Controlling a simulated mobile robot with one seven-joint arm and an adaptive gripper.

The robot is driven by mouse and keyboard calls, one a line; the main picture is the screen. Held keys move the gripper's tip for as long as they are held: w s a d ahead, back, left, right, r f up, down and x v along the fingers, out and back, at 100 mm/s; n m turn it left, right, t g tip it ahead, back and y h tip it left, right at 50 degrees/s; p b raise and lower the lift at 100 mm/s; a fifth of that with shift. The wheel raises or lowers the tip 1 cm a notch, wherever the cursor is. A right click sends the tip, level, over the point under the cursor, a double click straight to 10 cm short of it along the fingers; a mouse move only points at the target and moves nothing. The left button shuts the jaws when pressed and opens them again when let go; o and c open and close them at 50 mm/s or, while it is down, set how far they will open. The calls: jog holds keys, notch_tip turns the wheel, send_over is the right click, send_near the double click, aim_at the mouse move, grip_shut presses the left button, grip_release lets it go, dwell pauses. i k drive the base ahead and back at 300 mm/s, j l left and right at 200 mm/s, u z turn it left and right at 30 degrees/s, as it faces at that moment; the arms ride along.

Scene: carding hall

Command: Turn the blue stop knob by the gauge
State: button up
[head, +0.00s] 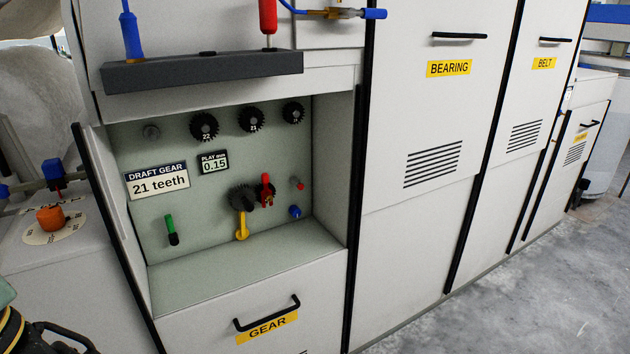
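A small blue knob (295,211) sits on the back panel of the open recess, low on the right, below a small red knob (297,183). A display reading "PLAY mm 0.15" (213,162) is higher up and to the left; I cannot tell if it is the gauge meant. Part of my gripper (62,338) shows as dark pieces at the bottom left corner, well away from the blue knob and not touching it. Its fingertips are not clearly visible, and I cannot tell whether it is open.
The recess also holds black gears (204,127), a red lever (266,190), a yellow lever (242,226) and a green-handled lever (170,230). A dark tool shelf (203,70) overhangs it. An orange knob (50,217) is at left. The floor (520,290) at right is clear.

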aim_at(294, 211)
jog(key=i+j+z, duration=0.6)
jog(key=i+j, duration=0.15)
jog(key=j, duration=0.3)
